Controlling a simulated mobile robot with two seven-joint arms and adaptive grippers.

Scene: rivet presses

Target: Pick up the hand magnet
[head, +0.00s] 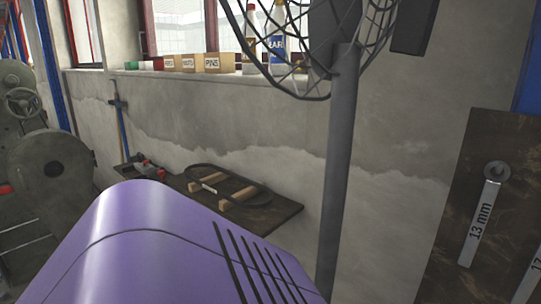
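I cannot make out a hand magnet for certain in the head view. A small red and dark item (147,170) lies at the left end of a low dark shelf (285,213) against the wall; it is too small to tell what it is. Neither of my grippers is in view.
A large purple slotted housing (165,240) fills the bottom and hides what is behind it. A caged fan's grey pole (338,170) stands right of centre. A grey machine (52,170) is at left. A dark board with a 13 mm wrench (482,215) is at right. Boxes, including PINS (212,64), line the sill.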

